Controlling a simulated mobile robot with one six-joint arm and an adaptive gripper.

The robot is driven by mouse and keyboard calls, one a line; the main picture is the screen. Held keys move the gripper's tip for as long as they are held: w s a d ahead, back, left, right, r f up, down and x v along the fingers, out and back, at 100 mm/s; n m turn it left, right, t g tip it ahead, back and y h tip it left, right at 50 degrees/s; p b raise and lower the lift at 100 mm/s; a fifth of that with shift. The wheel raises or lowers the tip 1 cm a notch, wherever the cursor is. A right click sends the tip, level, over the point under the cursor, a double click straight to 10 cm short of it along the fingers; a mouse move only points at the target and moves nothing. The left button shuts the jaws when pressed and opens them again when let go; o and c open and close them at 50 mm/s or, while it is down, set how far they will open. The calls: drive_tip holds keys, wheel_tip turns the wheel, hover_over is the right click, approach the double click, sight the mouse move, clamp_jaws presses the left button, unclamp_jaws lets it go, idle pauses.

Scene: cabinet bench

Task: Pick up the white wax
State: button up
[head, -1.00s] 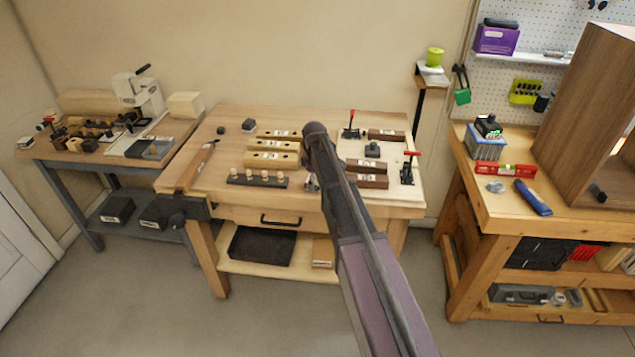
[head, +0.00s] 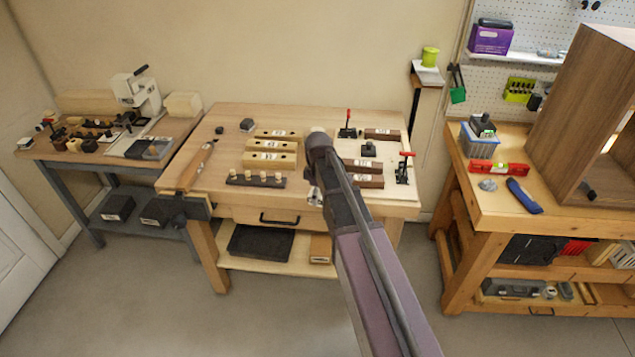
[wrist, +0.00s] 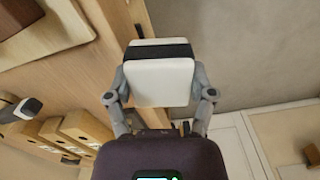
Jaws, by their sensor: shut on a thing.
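A white block with a black band (wrist: 160,82), which looks like the white wax, is between the two fingers of my gripper (wrist: 158,92) in the wrist view. The fingers press on its left and right sides, and the gripper is shut on it. The block appears lifted, with bench wood and grey floor behind it. In the head view my own arm hides most of the gripper, and I cannot make out the block there.
The middle bench (head: 225,150) holds wooden blocks (head: 272,160), a dark strip with pegs (head: 257,181) and red-handled clamps (head: 405,168). A grey side table (head: 60,155) stands left. A workbench (head: 490,205) with a wooden cabinet (head: 590,120) stands right. Floor in front is clear.

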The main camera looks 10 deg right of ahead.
sight(321, 205)
drive_tip(key=shift+s+r, duration=0.15)
drive_tip(key=shift+s, duration=1.1)
drive_tip(key=shift+s+r, duration=0.1)
drive_tip(key=shift+s, duration=1.1)
drive_tip(key=o, duration=0.5)
drive_tip(key=shift+c, duration=0.2)
drive_tip(key=c, duration=0.3)
